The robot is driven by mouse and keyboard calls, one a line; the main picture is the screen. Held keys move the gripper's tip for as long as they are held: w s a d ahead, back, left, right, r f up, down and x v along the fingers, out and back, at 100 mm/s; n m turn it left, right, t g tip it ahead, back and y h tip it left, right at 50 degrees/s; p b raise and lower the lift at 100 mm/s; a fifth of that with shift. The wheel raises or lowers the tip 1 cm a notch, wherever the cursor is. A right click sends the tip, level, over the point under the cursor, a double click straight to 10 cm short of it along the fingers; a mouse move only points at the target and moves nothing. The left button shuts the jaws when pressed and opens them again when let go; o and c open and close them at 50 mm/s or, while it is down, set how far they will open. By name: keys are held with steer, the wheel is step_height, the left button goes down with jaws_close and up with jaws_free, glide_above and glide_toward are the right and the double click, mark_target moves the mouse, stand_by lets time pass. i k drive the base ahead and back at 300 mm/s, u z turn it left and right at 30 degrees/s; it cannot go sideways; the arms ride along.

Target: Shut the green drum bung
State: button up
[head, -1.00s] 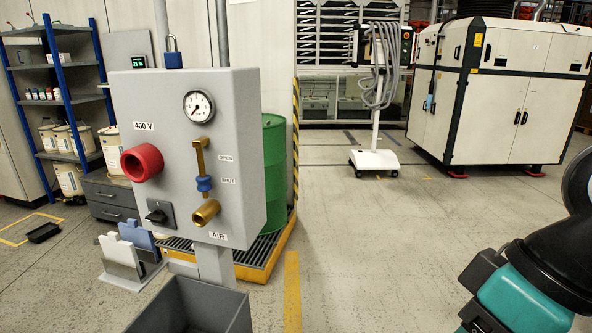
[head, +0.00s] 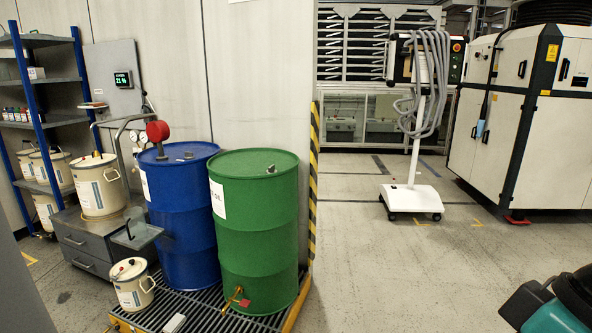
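The green drum (head: 257,225) stands upright on a black-grated spill pallet (head: 213,318) with yellow edges. A small grey bung (head: 271,168) shows on its top, toward the right; I cannot tell from here how far it is screwed in. A brass tap (head: 237,296) with a red part sits low on the drum's front. My gripper is not in view; only a teal and black part of my arm shows at the lower right, far from the drum.
A blue drum (head: 183,215) stands left of the green one, with a red fitting above it. White pails and a grey drawer cabinet (head: 85,245) are further left. A striped post (head: 313,180) stands just behind right. The floor to the right is clear up to a wheeled stand (head: 411,198).

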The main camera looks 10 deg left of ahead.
mark_target(271, 169)
steer(key=i, duration=2.15)
steer(key=u, duration=1.5)
steer(key=i, duration=0.5)
